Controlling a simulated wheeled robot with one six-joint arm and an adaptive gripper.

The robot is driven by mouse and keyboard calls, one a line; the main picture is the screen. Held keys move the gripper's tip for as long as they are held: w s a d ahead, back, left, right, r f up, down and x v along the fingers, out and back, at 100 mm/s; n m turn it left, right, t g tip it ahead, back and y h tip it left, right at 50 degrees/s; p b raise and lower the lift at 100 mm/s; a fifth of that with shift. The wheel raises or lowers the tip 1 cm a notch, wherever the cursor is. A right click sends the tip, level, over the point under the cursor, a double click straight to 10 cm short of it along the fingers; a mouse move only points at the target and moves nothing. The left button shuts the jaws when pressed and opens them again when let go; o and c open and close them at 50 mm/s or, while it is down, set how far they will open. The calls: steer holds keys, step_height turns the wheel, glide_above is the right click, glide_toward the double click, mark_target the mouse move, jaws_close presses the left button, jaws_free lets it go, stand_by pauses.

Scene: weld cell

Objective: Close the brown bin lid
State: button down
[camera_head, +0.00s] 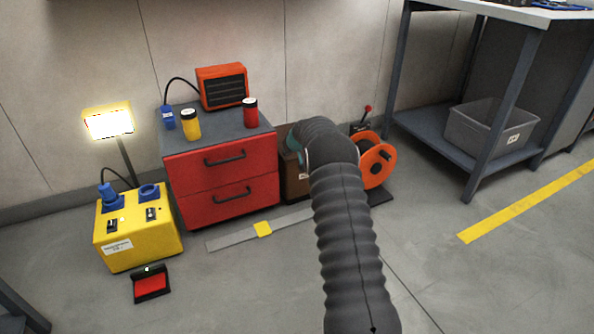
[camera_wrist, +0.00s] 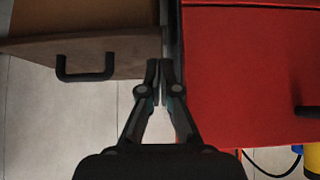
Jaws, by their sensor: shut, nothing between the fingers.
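The brown bin (camera_head: 296,180) stands on the floor just right of the red drawer cabinet, mostly hidden behind my arm in the head view. In the wrist view a brown wooden panel (camera_wrist: 125,58) with a black handle (camera_wrist: 85,68) fills the upper left. I cannot tell for sure whether this panel is the lid or the bin's front, nor how far the lid stands open. My gripper (camera_wrist: 159,75) is shut and empty, with its tips by the gap between the brown panel and the red cabinet. I cannot tell whether they touch either.
The red cabinet (camera_head: 221,184) is close beside my gripper. An orange reel (camera_head: 378,159) stands right of the bin. A yellow box (camera_head: 138,236) and a red-black pedal (camera_head: 151,284) are at left. A grey workbench (camera_head: 430,143) is at right. Floor in front is mostly clear.

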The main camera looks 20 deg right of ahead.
steer(key=s+d+f, duration=0.1)
steer(key=s+f, duration=0.2)
steer(key=s, duration=0.6)
steer(key=shift+s+d+f, duration=0.15)
steer(key=shift+s+f, duration=0.05)
steer(key=shift+f, duration=0.05)
